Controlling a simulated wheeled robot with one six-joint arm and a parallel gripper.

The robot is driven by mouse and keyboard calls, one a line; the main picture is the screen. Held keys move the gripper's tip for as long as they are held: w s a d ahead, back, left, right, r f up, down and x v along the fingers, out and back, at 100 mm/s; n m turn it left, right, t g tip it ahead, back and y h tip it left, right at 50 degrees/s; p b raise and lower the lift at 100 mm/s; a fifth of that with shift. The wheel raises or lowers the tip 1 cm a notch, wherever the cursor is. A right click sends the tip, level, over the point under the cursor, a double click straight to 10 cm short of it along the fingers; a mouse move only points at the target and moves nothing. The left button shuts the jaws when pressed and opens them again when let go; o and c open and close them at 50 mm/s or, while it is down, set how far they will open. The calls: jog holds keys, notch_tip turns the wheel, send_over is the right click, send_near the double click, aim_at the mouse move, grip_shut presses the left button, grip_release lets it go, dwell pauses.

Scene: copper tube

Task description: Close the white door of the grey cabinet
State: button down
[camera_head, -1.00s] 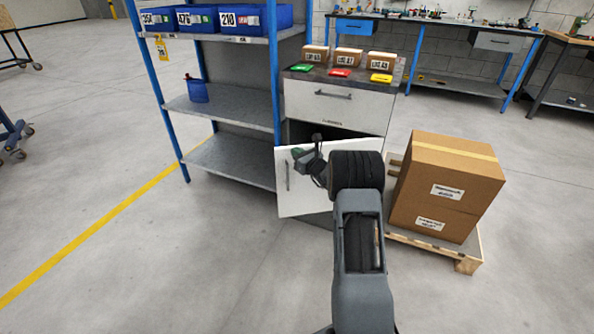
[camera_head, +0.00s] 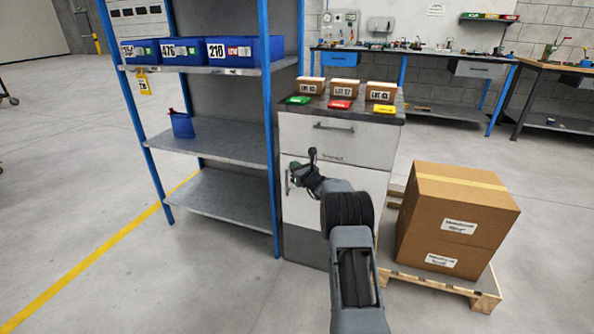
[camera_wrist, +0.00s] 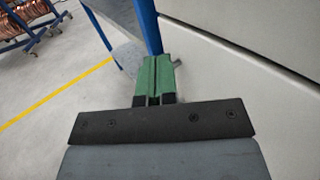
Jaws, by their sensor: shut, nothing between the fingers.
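The grey cabinet (camera_head: 304,245) stands right of the blue shelf rack. Its white door (camera_head: 365,185) now lies about flush with the front, below the white drawer (camera_head: 350,147); my arm hides part of it. In the wrist view the door (camera_wrist: 235,85) fills the right side, with a dark gap line along its top edge. My gripper (camera_head: 293,172) is at the door's left side by the vertical handle (camera_head: 287,182). Its green fingers (camera_wrist: 155,75) are shut with nothing between them, close to the door; whether they touch it I cannot tell.
The blue shelf rack (camera_head: 271,130) stands directly left of the cabinet. Cardboard boxes (camera_head: 455,215) on a wooden pallet (camera_head: 440,284) stand to the right. Small boxes and coloured cards lie on the cabinet top. The floor at front left is clear.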

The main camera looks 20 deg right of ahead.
jog(key=shift+a, duration=0.1)
dwell(0.4)
jog(key=s+a, duration=1)
jog(key=s+a+r+n+g+y+p, duration=0.4)
jog(key=s+a+r+n+g+p, duration=0.1)
jog(key=s+a+r+n+p, duration=0.45)
jog(key=s+a+r+n+g+y+p, duration=0.3)
jog(key=s+a+r+n+g+p, duration=0.35)
jog(key=r+n, duration=0.5)
jog(key=s+d+r+n+g+h+p, duration=0.1)
jog(key=s+r+n+h+p, duration=0.4)
jog(key=s, duration=0.5)
jog(key=s+d+r+n+g+h+p, duration=0.1)
jog(key=s+d+r+n+h+p, duration=0.3)
jog(key=s+r+n+p, duration=0.4)
jog(key=shift+s+d+r+g+h+p, duration=0.15)
jog(key=shift+s+r+g+h+p, duration=0.2)
jog(key=shift+s+p, duration=0.9)
